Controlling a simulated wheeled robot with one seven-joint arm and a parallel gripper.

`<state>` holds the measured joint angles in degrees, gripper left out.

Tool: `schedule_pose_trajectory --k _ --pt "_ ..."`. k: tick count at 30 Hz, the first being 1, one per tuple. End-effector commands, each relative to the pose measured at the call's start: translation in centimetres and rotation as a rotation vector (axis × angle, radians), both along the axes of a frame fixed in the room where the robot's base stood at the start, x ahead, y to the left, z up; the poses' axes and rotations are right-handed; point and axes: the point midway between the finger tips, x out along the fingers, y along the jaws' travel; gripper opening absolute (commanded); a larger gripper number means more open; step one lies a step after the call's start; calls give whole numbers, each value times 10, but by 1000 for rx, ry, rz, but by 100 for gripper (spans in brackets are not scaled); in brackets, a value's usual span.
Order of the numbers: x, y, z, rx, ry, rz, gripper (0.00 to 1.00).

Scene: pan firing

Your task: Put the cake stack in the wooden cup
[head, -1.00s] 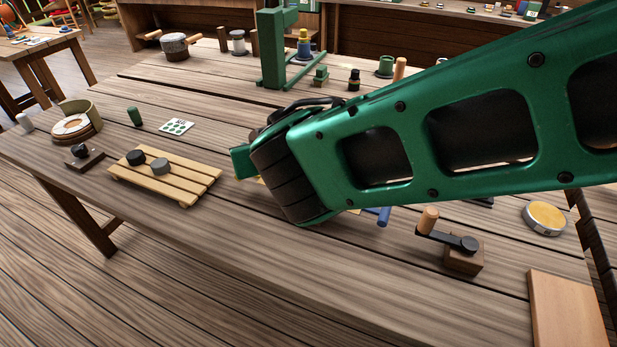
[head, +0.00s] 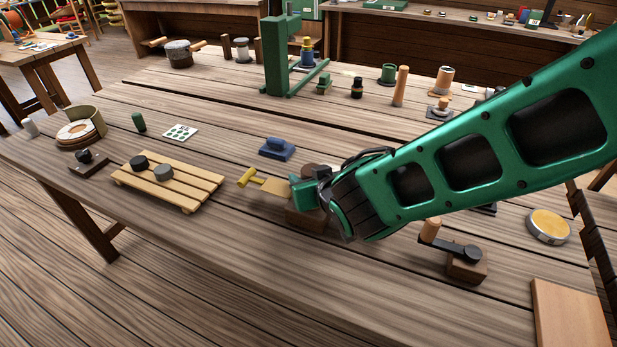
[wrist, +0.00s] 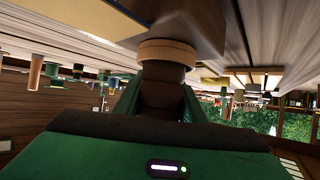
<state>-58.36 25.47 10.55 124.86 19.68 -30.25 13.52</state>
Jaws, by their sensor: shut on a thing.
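My gripper (head: 305,191) is near the middle of the table and shut on a dark brown round piece, which I take for the cake stack (head: 311,170). In the wrist view, which is upside down, the brown piece (wrist: 163,76) stands between the green fingers (wrist: 162,98). A wider tan round piece (wrist: 167,50) adjoins its lower end. I cannot tell whether that is the wooden cup or a layer of the stack. A brown block (head: 303,218) is under the gripper in the head view. The fingers hide most of the held piece.
A slatted rack (head: 188,190) is further left. A crank block (head: 466,264) and yellow-topped tin (head: 548,226) stand to the right. The front table strip is clear.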

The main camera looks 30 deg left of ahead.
Motion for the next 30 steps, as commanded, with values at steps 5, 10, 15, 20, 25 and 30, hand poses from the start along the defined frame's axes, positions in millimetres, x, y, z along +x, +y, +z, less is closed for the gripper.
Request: schedule_pose_trajectory --k 5,10,15,20,25,30 --pt "0 0 -1 2 -2 0 10" --pt "0 0 -3 2 -1 0 10" --pt "0 1 -4 2 -1 0 55" --pt "0 1 -4 1 -2 0 55" --pt "-1 1 0 2 -1 0 55" --pt "-12 -14 10 1 -2 0 55"
